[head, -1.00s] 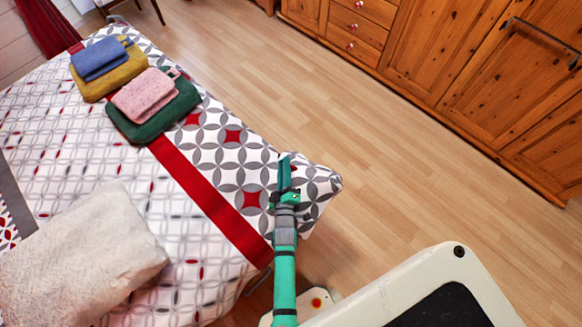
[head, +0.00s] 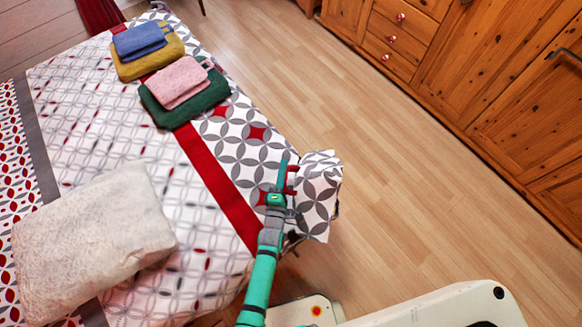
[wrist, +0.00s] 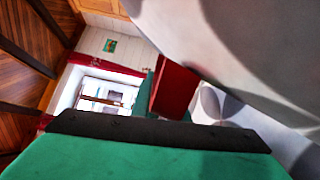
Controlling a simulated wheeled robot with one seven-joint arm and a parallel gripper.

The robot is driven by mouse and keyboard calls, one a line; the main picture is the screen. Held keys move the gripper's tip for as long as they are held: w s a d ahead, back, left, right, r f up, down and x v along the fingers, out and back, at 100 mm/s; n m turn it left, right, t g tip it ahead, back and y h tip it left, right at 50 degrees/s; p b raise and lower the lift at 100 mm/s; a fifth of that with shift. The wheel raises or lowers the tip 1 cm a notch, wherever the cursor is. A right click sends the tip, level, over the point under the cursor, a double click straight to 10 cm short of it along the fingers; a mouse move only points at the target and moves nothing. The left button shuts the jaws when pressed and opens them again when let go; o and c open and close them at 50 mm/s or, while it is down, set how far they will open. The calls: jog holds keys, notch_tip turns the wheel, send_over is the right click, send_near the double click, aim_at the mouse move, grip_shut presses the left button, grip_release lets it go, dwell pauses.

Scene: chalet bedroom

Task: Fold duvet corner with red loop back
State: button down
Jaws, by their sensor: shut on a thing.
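The duvet (head: 240,160) covers the bed, white with grey circles and a red band. Its near right corner (head: 318,190) is raised and bunched beside my gripper (head: 286,180), with a flap hanging over the bed's edge. The red loop (head: 292,180) shows as a small red strip at the fingers. In the wrist view it is a large red piece (wrist: 173,90) at the teal finger, with pale cloth (wrist: 235,50) close above. My gripper is shut on the loop; its exact grip is partly hidden.
A pink cloth (head: 178,80) on a green one (head: 190,110) and a blue cloth (head: 138,40) on a mustard one (head: 155,63) lie on the bed. A pale pillow (head: 95,235) lies at the left. Open wooden floor (head: 370,150) separates bed and cabinets (head: 450,80).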

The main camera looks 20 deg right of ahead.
jog(key=shift+w+a, duration=0.1)
jog(key=shift+a, duration=0.2)
jog(key=shift+f, duration=0.1)
jog(key=c, duration=1.8)
grip_release()
jog(key=shift+a, duration=0.1)
jog(key=shift+o, duration=0.2)
jog(key=v, duration=1)
jog(key=shift+s+a, duration=0.1)
jog(key=shift+s, duration=0.3)
